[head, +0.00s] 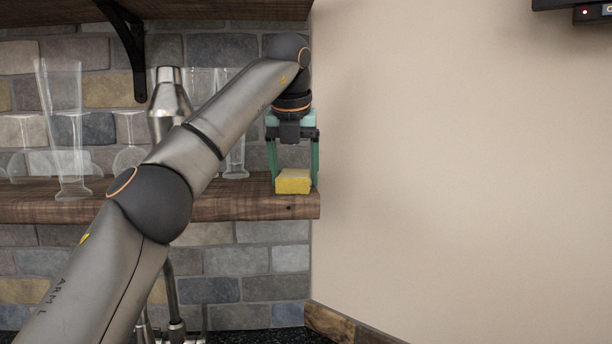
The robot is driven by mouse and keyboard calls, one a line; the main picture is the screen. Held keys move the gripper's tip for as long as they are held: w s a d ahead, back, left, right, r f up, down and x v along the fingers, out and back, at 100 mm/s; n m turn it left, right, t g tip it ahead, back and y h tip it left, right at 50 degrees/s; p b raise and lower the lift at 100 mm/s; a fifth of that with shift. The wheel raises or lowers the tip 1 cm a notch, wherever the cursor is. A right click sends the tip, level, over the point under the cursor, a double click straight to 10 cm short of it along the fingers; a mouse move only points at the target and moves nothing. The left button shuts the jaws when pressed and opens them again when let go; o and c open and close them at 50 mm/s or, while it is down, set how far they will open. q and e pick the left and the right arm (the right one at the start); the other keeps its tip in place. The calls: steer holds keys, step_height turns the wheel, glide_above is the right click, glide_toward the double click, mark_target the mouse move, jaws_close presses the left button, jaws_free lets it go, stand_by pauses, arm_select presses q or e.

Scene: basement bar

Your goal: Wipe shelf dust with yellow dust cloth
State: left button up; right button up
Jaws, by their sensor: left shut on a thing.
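The yellow dust cloth (293,181) looks like a small folded block at the right end of the wooden shelf (240,205). My left gripper (294,172) points down over the shelf end and is shut on the cloth, with a green finger on each side. The cloth is at the shelf's top surface, near its front edge; I cannot tell whether it presses on the wood. No dust can be made out on the shelf. My left arm hides part of the shelf's middle. My right gripper is not in view.
Clear glasses (70,150) stand on the shelf at the left, and a metal shaker (168,95) stands behind my arm. An upper shelf (220,10) with a black bracket (128,50) is above. A bare beige wall (460,170) fills the right.

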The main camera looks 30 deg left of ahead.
mark_target(257, 188)
arm_select(q)
steer(key=shift+s+a+b, duration=0.35)
steer(key=shift+s+a, duration=0.95)
steer(key=shift+a, duration=0.3)
steer(key=shift+s+a+b, duration=0.4)
steer(key=shift+s+a, duration=0.65)
steer(key=shift+a, duration=0.15)
step_height(257, 188, up, 2)
steer(key=p, duration=0.2)
steer(key=shift+r+p, duration=0.25)
steer(key=shift+p, duration=0.15)
steer(key=shift+r, duration=1.7)
